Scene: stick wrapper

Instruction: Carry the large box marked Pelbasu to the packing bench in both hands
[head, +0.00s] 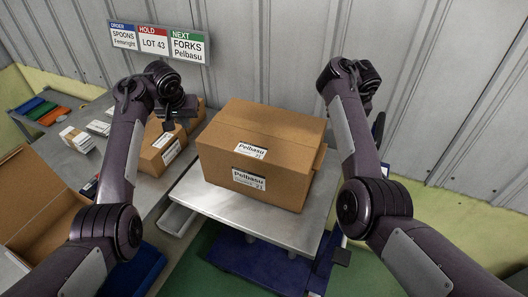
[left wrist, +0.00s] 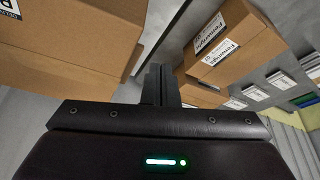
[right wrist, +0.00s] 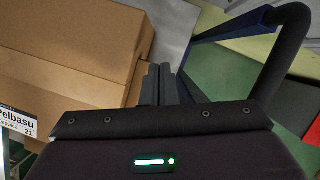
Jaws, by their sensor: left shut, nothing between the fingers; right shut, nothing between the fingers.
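The large brown Pelbasu box (head: 280,128) sits upright and closed on a grey metal top (head: 215,207). Pelbasu labels show on its top and front. My left gripper (left wrist: 160,84) is shut and empty, in the gap between the large box (left wrist: 70,45) and smaller Femwright boxes (left wrist: 238,40). In the head view it hangs left of the large box. My right gripper (right wrist: 160,84) is shut and empty beside the large box (right wrist: 65,40), on its right side in the head view. There my forearm mostly hides it. I cannot tell whether either gripper touches the box.
Smaller cartons (head: 158,150) stand left of the large box. An open carton (head: 40,215) is at the lower left. Signs (head: 158,41) hang on the corrugated wall behind. A blue deck (head: 262,258) lies below the grey top. A dark handle frame (right wrist: 287,50) rises near my right gripper.

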